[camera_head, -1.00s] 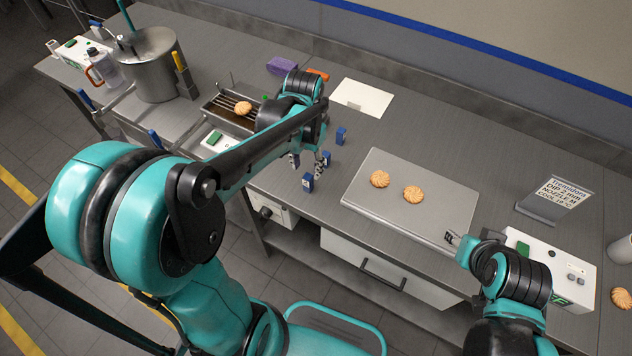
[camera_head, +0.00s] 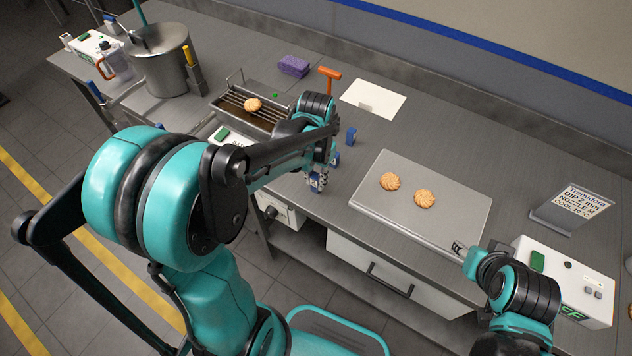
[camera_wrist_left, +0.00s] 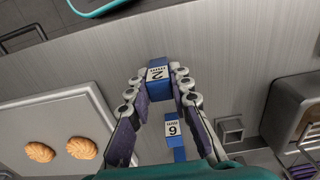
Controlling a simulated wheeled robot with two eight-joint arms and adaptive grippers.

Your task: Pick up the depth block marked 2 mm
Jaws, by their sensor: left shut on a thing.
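The blue depth block marked 2 mm (camera_wrist_left: 157,72) stands between the fingertips of my left gripper (camera_wrist_left: 158,82) in the left wrist view. The left gripper is shut on it, low over the steel counter; I cannot tell whether the block still touches the counter. In the head view the left gripper (camera_head: 318,178) mostly hides this block. A second blue block, marked 6 mm (camera_wrist_left: 173,130), stands nearer the palm, apart from the held one. My right gripper (camera_head: 463,247) is at the front right corner of the flat tray; its fingers are too small to read.
The flat tray (camera_head: 375,208) holds two biscuits, right of the left gripper. Another blue block (camera_head: 350,135) stands behind.

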